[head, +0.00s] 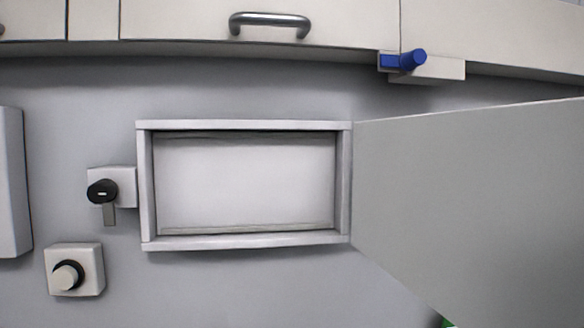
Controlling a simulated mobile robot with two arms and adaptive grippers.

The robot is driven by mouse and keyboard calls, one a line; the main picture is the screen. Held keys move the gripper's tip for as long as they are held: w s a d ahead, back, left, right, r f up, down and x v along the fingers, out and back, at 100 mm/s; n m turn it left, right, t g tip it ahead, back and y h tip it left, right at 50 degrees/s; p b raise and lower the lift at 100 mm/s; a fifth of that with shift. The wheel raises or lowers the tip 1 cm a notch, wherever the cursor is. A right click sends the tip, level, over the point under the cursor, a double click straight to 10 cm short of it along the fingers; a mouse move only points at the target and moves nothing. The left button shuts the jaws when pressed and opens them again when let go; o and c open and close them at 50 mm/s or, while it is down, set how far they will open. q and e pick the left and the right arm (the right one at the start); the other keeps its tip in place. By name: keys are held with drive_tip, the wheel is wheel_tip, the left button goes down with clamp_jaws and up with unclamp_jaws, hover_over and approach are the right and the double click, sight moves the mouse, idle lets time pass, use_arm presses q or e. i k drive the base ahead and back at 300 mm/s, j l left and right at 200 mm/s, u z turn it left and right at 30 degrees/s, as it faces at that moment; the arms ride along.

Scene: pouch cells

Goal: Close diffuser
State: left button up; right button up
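A white box frame (245,241) is fixed on the grey wall in the middle of the head view. It looks empty, with a pale back panel (245,182). A large flat grey door (465,195) meets the box's right edge and stands wide open, reaching out to the right edge of the picture. I take this box and door for the diffuser; no label shows. Neither of my grippers shows in this view.
Left of the box are a black key-like knob (102,192) on a white block and a round knob (68,276) below it. A blue valve handle (405,60) sits at upper right. Cabinets with a metal handle (269,20) run along the top. Grey wall below the box is clear.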

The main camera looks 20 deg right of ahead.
sight(478, 214)
drive_tip(key=k+l, duration=0.1)
drive_tip(key=l, duration=0.3)
drive_tip(key=k+l, duration=0.1)
drive_tip(key=l, duration=0.35)
drive_tip(key=k+l, duration=0.1)
drive_tip(key=l, duration=0.3)
